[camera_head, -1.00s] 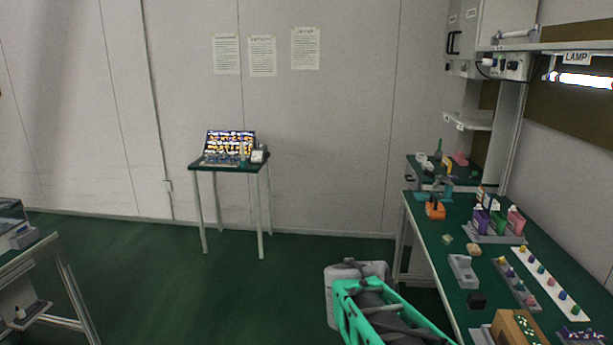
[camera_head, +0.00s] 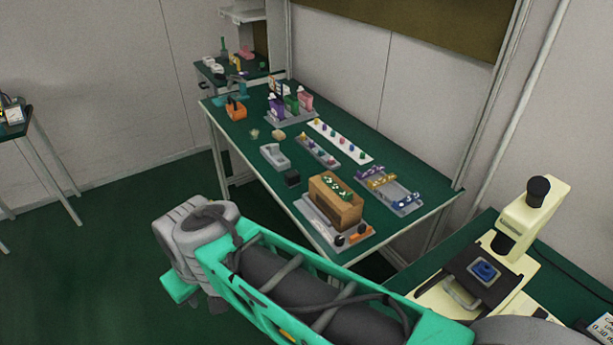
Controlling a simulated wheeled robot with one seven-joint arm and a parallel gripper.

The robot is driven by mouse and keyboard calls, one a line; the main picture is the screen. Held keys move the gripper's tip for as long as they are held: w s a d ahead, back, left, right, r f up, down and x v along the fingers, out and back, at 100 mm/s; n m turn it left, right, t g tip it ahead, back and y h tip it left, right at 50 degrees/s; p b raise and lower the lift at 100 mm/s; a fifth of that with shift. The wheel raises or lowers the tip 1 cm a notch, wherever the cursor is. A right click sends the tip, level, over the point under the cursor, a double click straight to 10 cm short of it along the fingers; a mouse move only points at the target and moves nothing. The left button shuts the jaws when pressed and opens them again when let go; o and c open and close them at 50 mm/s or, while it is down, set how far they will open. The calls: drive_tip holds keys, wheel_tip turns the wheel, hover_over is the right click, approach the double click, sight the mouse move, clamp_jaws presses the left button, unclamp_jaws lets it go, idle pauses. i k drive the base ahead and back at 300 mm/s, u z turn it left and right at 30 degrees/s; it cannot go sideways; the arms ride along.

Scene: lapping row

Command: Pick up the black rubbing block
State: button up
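The black rubbing block appears to be the small dark cube (camera_head: 292,179) on the green-topped bench (camera_head: 232,134), near its front edge. It sits between a grey holder (camera_head: 274,156) and a wooden box (camera_head: 335,203). Nothing touches its top. My arm crosses the lower part of the view, in front of the bench and apart from the block. The arm's far end points left, and my gripper's fingers cannot be made out there.
A grey tray with coloured pegs (camera_head: 318,151), a white peg strip (camera_head: 341,142) and an orange caddy (camera_head: 236,108) share the bench. A cream microscope-like machine (camera_head: 510,262) stands on another table at right. Open floor lies at left.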

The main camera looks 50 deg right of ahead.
sight(292, 178)
drive_tip(key=k, duration=0.85)
drive_tip(key=z, duration=1.05)
